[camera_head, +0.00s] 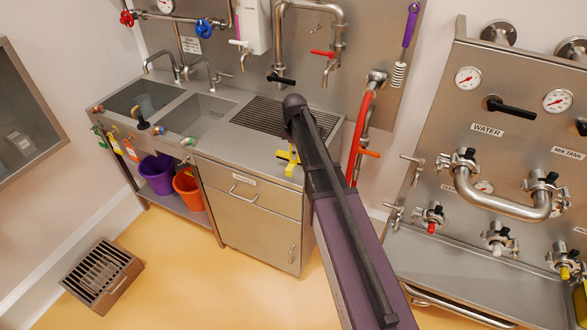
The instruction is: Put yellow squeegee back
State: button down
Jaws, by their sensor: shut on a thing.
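My arm (340,215) reaches up from the bottom of the view to a dark rounded joint above the counter. My gripper is hidden behind the arm, so I cannot see its fingers. A yellow piece (289,157) shows at the left edge of my arm, in front of the counter's front edge. It looks like part of the yellow squeegee, and the rest of it is hidden by the arm. I cannot tell whether it touches the counter.
The steel sink unit (205,106) has a drain grate (262,113) on its right. Several tools hang at its left end. A purple bucket (158,174) and an orange bucket (188,190) stand below. The piping panel (500,180) is at right. The floor at lower left holds a grated box (101,275).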

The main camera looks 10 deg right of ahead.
jog(key=s, duration=1)
jog(key=shift+a+r, duration=0.25)
jog(key=shift+a, duration=0.2)
jog(key=shift+w, duration=0.1)
jog(key=w+d+f+b, duration=0.1)
jog(key=w+d, duration=0.2)
jog(key=w, duration=1.1)
jog(key=shift+f, duration=0.2)
jog(key=shift+w, duration=0.15)
jog(key=shift+w+f+b, duration=0.3)
jog(key=shift+f+b, duration=0.65)
jog(key=shift+w+f+b, duration=0.3)
jog(key=shift+f+b, duration=0.6)
